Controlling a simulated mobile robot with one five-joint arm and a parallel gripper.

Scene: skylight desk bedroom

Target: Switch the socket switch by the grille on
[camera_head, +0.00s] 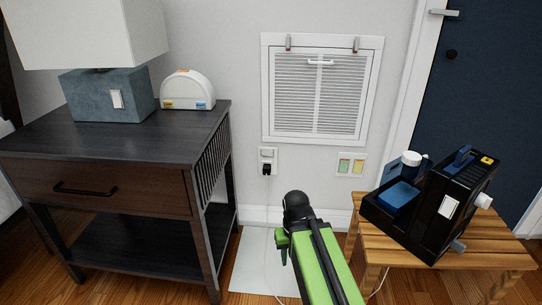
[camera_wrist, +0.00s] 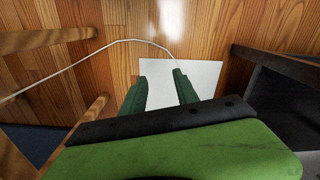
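The socket (camera_head: 275,160) is a white plate on the wall, just below the left side of the white grille (camera_head: 320,90). A small light switch (camera_head: 267,153) sits in its upper part, and a black plug (camera_head: 266,169) is in its lower part. I cannot tell the switch's position at this size. My gripper (camera_wrist: 160,86) is open and empty in the wrist view, its two green fingers apart and pointing down over a white sheet on the floor. In the head view my green arm stands below and right of the socket, apart from it, and the fingertips are mostly hidden.
A two-button wall plate (camera_head: 351,164), green and orange, is right of the socket. A dark nightstand (camera_head: 110,145) stands left, with a lamp (camera_head: 107,95) and a white device (camera_head: 188,90). A wooden stool (camera_head: 455,255) with a black machine (camera_head: 445,210) stands right. A white sheet (camera_head: 255,265) lies between.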

